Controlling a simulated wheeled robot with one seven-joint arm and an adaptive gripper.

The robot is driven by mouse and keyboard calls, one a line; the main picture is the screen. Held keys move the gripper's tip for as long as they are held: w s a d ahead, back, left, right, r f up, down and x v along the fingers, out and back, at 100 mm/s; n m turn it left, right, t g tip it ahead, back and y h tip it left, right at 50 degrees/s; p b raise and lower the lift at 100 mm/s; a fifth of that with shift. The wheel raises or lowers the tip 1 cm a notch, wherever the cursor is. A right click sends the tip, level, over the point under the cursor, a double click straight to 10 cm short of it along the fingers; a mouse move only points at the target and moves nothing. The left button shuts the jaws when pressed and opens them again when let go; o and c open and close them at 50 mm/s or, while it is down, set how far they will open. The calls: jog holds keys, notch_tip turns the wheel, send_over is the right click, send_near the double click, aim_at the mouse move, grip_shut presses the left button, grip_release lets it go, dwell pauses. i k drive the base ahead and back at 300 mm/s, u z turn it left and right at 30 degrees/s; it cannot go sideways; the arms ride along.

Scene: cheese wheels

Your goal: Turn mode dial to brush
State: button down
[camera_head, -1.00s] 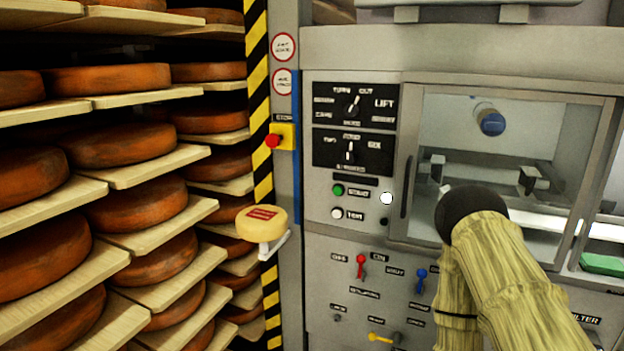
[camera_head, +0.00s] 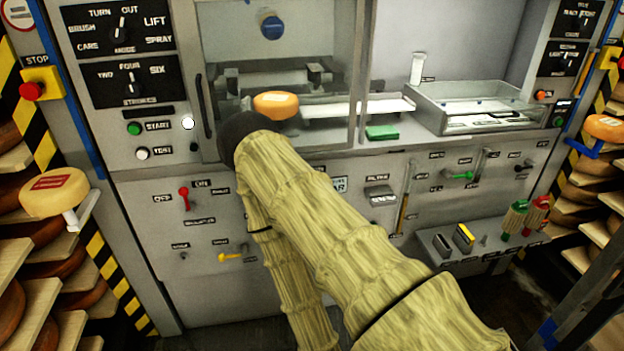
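The mode dial (camera_head: 120,34) is a black knob with a white pointer on the upper black panel at the left of the machine. Its pointer stands roughly upward, near the TURN and OUT labels; the exact setting is too small to tell. The BRUSH label (camera_head: 83,28) is at the left of the dial. My arm, in a yellowish ribbed sleeve, rises from the bottom to a dark rounded joint in front of the machine's window, right of the panel. A second sleeved link hangs down from that joint. My gripper is not visible.
A strokes dial (camera_head: 131,86) sits below, with a green start button (camera_head: 134,128) and a white test button (camera_head: 142,153). A red stop button (camera_head: 32,91) and a cheese wheel on an arm (camera_head: 54,191) stand at the left. An orange cheese (camera_head: 276,105) is inside the window.

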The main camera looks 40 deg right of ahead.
aim_at(119, 34)
jog(key=k, duration=1.3)
jog(key=u, duration=0.65)
jog(key=i, duration=0.5)
jog(key=u, duration=0.8)
jog(key=i, duration=0.65)
jog(key=z, duration=0.45)
jog(key=i, duration=0.75)
jog(key=z, duration=0.75)
